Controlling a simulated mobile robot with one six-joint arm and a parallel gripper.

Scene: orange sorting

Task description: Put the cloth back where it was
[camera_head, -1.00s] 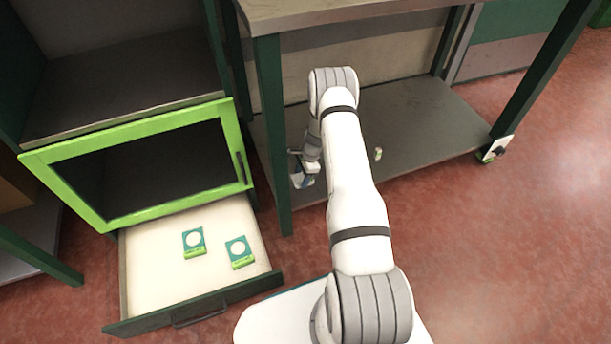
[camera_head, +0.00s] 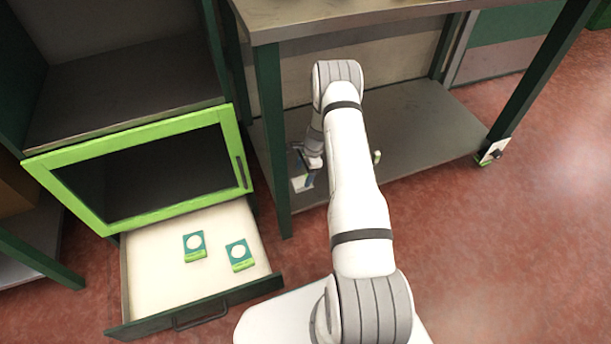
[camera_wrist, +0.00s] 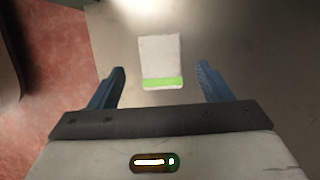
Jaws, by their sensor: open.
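A flat white piece with a green band along one edge, which looks like the cloth (camera_wrist: 160,58), lies on the grey lower shelf in the wrist view. It also shows as a small white patch in the head view (camera_head: 302,184), near the shelf's front left leg. My gripper (camera_wrist: 160,82) is open, with its blue fingers apart on either side of the cloth's near end. Nothing is held between them. In the head view my gripper (camera_head: 307,166) is beside and just above the cloth, partly hidden by my arm.
The lower shelf (camera_head: 430,125) sits under a table (camera_head: 330,12), whose legs and top crowd my arm. A small green-and-white item (camera_head: 377,156) is on the shelf to the right. An open drawer (camera_head: 150,270) holds two green packets (camera_head: 194,245) below a green-framed door (camera_head: 236,140).

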